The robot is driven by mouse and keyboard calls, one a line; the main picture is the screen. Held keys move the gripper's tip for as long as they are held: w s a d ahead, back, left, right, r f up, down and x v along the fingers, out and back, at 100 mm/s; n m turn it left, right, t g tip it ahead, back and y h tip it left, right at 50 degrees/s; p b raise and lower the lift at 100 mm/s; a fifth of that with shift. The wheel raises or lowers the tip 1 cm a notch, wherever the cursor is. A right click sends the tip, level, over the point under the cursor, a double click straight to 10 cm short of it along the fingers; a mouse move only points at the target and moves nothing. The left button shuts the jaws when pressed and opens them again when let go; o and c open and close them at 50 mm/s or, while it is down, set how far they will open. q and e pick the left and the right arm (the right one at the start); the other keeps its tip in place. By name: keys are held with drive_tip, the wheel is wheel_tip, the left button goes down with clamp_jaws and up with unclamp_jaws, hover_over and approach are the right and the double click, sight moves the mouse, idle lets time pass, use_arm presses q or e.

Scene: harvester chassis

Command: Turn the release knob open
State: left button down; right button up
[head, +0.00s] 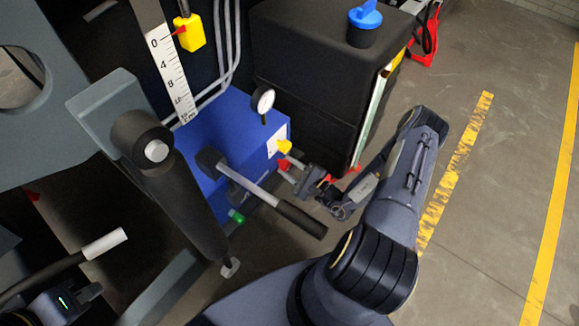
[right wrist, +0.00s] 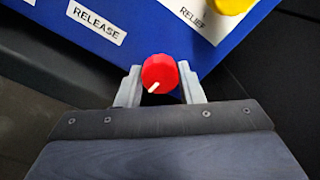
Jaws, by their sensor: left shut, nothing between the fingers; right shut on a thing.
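The red knob (right wrist: 158,72) sits between the two fingers of my right gripper (right wrist: 160,82) in the right wrist view. The gripper is shut on it. A white pointer mark on the knob's face points down and left. A RELEASE label (right wrist: 97,22) is on the blue panel up and left of it. In the head view, the red knob (head: 283,164) shows at the right side of the blue block (head: 205,145), with my right gripper at it. My left gripper (head: 92,291) is at the bottom left, shut and empty, below a white-ended lever.
A yellow knob (head: 285,146) sits just above the red one, by a RELIEF label (right wrist: 193,20). A black-gripped lever (head: 295,215) crosses in front of the block. A gauge (head: 263,102) and a green part (head: 236,215) are nearby. Floor at right is clear.

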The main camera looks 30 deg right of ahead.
drive_tip(key=shift+f+n, duration=0.1)
drive_tip(key=shift+n, duration=0.3)
drive_tip(key=o, duration=1)
drive_tip(key=v, duration=0.8)
